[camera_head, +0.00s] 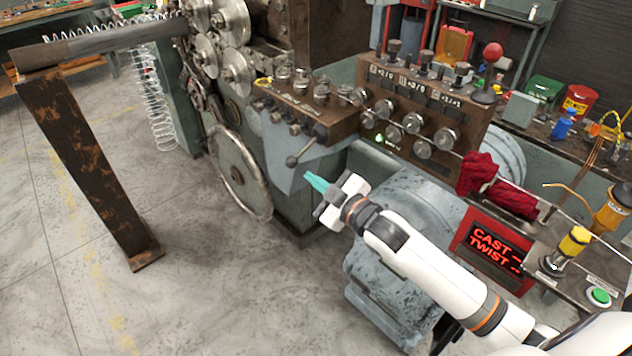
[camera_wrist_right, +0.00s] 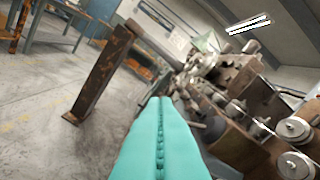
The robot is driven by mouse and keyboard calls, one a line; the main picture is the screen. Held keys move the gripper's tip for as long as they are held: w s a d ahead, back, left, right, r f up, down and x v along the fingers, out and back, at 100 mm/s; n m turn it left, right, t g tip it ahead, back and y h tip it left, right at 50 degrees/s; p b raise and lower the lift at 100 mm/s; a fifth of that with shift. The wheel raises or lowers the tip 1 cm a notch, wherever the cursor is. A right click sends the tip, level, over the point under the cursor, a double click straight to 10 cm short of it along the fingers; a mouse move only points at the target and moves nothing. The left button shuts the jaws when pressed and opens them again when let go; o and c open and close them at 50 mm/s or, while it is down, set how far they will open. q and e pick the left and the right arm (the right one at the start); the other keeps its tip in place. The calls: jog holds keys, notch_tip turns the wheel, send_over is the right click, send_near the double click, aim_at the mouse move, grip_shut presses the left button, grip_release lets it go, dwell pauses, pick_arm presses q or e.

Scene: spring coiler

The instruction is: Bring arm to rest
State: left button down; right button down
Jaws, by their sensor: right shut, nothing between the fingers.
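My right gripper (camera_head: 316,183) has teal fingers, and its white arm comes in from the lower right of the head view. My left gripper does not show in either view.
A control panel (camera_head: 420,105) with knobs and a red ball lever (camera_head: 493,52) stands behind. A red CAST/TWIST display (camera_head: 492,252) and a green button (camera_head: 598,296) are at right. A rusty post (camera_head: 85,165) stands at left. The floor between is clear.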

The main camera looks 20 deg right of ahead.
jog(key=shift+w+d+f, duration=0.15)
jog(key=s+a+f+m+g+h, duration=0.25)
jog(key=s+f+m+g, duration=0.25)
jog(key=s+f, duration=0.55)
jog(key=s+d+f+m+g+h, duration=0.1)
jog(key=s+f+m+g, duration=0.2)
jog(key=s, duration=0.7)
jog(key=s+f+m+g+h, duration=0.1)
jog(key=s+f+g+h, duration=0.3)
jog(key=s, duration=0.6)
notch_tip(320, 180, down, 26)
jog(key=s+g+y, duration=0.2)
jog(key=g, duration=0.1)
jog(key=s+d+f, duration=0.3)
jog(key=s+f, duration=1.1)
jog(key=s, duration=0.1)
jog(key=shift+s+f+g, duration=0.15)
jog(key=shift+s+g, duration=0.1)
jog(key=shift+g, duration=0.15)
